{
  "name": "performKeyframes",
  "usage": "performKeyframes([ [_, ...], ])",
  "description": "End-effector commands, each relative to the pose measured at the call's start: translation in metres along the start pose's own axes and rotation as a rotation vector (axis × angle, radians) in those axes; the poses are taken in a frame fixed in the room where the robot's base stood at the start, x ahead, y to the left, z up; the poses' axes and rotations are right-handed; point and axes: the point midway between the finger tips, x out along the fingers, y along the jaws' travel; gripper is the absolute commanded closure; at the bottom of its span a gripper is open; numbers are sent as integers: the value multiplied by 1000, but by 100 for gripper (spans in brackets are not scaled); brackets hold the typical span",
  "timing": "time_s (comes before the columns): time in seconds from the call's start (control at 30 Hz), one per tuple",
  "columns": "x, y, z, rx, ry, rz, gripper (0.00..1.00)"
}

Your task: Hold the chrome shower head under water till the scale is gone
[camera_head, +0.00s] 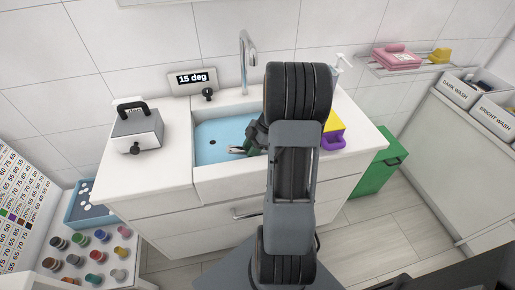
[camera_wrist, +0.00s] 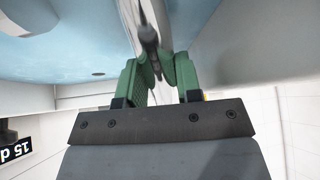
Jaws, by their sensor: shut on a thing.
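My gripper (camera_head: 247,148) is down inside the sink (camera_head: 215,137), at the right part of its light-blue basin. In the wrist view my gripper (camera_wrist: 158,75) has its green fingers closed on a grey, shiny thing with a dark rounded part (camera_wrist: 149,36), which I take for the chrome shower head. A small pale metallic bit of the shower head (camera_head: 236,150) shows at the fingertips in the head view. Its face and any scale on it cannot be made out. The chrome tap (camera_head: 244,55) rises behind the basin. No water stream is visible, and I cannot tell whether the basin holds water.
A "15 deg" display (camera_head: 192,79) and a black knob (camera_head: 208,94) are behind the sink. A grey-white box with a black handle (camera_head: 137,130) stands left on the counter. A yellow and purple container (camera_head: 333,135) is at right. A green bin (camera_head: 378,163) stands beside the cabinet.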

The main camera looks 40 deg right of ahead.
Motion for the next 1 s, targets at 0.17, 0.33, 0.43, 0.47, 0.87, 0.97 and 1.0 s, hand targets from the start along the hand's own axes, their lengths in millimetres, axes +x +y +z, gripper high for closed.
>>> performKeyframes([
  [0.17,-26,0,-17,-1,-1,3,97],
  [0.33,-48,-1,-31,-2,-1,3,97],
  [0.43,-62,-1,-40,-1,-1,3,97],
  [0.47,-66,-2,-43,-1,-1,2,97],
  [0.87,-118,-3,-77,-2,-1,2,97],
  [0.97,-131,-3,-86,-2,-1,3,97],
  [1.0,-137,-4,-90,-1,-1,3,97],
])
